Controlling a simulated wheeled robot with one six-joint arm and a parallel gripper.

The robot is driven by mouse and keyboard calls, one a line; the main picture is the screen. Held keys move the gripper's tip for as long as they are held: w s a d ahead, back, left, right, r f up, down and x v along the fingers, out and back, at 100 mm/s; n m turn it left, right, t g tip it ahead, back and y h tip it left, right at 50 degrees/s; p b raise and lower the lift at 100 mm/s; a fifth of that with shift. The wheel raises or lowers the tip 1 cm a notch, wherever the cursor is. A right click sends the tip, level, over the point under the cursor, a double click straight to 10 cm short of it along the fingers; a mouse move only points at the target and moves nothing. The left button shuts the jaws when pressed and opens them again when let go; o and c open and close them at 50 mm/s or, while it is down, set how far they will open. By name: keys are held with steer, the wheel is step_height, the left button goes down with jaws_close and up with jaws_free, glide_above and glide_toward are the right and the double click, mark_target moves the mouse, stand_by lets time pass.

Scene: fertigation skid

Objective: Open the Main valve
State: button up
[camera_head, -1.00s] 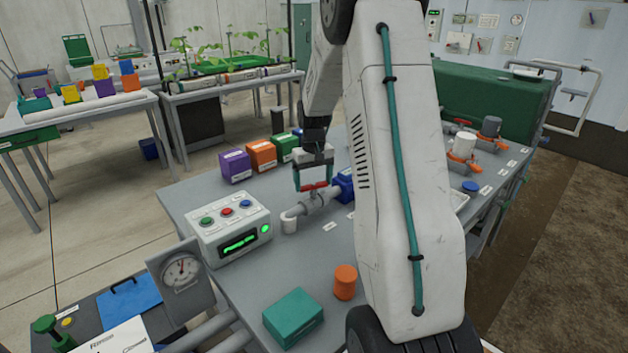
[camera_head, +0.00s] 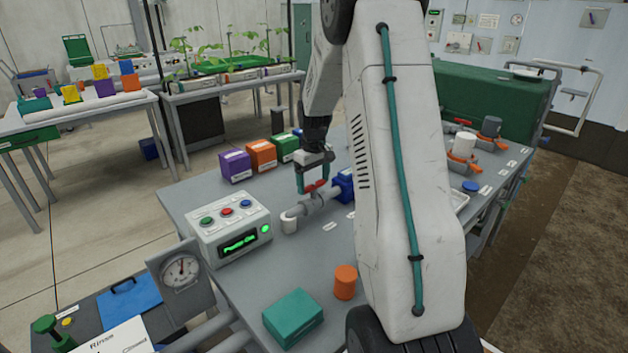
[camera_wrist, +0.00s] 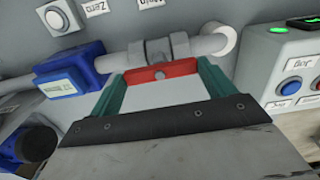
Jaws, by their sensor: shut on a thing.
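The valve has a red handle (camera_head: 315,186) on a grey pipe (camera_head: 318,203) that runs along the bench. A label reading "Main" (camera_wrist: 95,7) lies beside the pipe in the wrist view. My gripper (camera_head: 313,188) is over the valve, shut on the red handle, which also shows between the teal fingers in the wrist view (camera_wrist: 160,73). There the handle lies roughly along the pipe. The grey valve body (camera_wrist: 160,50) sits just beyond it. The fingertips are partly hidden in the head view by the wrist angle.
A blue block (camera_wrist: 72,72) is on the pipe beside the valve. A white control box (camera_head: 230,225) with buttons and a green-lit display stands left of it. Purple (camera_head: 235,166), orange (camera_head: 262,155) and green boxes stand behind. An orange cylinder (camera_head: 345,282) and teal box (camera_head: 293,317) are in front.

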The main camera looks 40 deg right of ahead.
mark_target(314, 185)
steer(key=o, duration=0.9)
steer(key=shift+r, duration=3.95)
steer(key=shift+s, duration=0.1)
steer(key=s+a+r, duration=0.3)
steer(key=s+a, duration=0.6)
steer(key=a, duration=0.1)
steer(key=s+a+r, duration=0.3)
steer(key=s+a, duration=0.7)
steer(key=s+a+r+t, duration=0.1)
steer(key=s+a+r, duration=0.3)
steer(key=s+a, duration=0.6)
steer(key=shift+s+a, duration=0.15)
steer(key=shift+a, duration=0.15)
